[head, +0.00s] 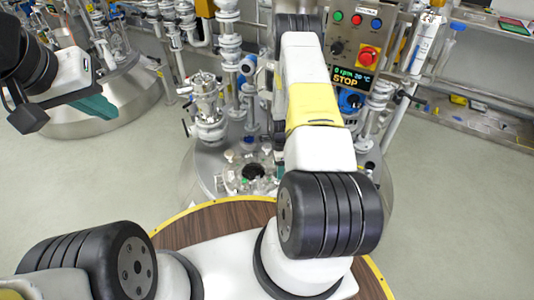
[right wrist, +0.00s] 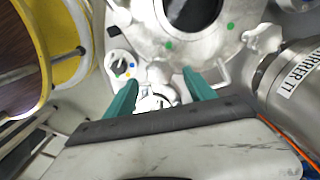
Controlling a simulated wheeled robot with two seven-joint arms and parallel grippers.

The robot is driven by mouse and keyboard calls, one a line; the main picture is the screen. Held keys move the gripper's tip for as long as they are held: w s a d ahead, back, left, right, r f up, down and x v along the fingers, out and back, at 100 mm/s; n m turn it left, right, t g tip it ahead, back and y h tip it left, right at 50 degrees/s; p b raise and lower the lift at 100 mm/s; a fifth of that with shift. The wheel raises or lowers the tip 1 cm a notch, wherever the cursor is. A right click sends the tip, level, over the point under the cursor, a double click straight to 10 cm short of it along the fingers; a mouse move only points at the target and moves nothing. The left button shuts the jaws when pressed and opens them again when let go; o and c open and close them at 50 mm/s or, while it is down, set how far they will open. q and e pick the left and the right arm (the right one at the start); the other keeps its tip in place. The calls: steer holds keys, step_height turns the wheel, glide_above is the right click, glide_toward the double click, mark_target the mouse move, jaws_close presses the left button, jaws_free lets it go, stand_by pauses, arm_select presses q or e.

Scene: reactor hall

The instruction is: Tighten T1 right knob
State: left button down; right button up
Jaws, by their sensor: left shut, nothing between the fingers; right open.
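In the right wrist view, the round metal lid (right wrist: 195,40) of a vessel has a dark round window and green dots. A white knob-like fitting (right wrist: 156,102) at the lid's near edge shows between the teal fingers of my right gripper (right wrist: 165,92), which is open. I cannot tell whether the fingers touch it, or whether it is the T1 right knob. In the head view, the vessel top (head: 252,180) shows left of my right arm, which hides the right gripper. My left gripper (head: 97,108) is shut and empty at the upper left.
Floor is clear at right.

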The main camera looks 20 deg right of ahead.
steer(key=n, duration=0.4)
steer(key=shift+n, duration=0.3)
steer(key=n, duration=0.2)
steer(key=shift+n, duration=0.4)
steer(key=n, duration=1.3)
steer(key=shift+n, duration=0.3)
steer(key=n, duration=0.6)
steer(key=shift+s+f+n, duration=0.1)
steer(key=shift+f+n, duration=0.25)
steer(key=shift+n, duration=0.25)
step_height(320, 180, down, 5)
steer(key=shift+f, duration=0.2)
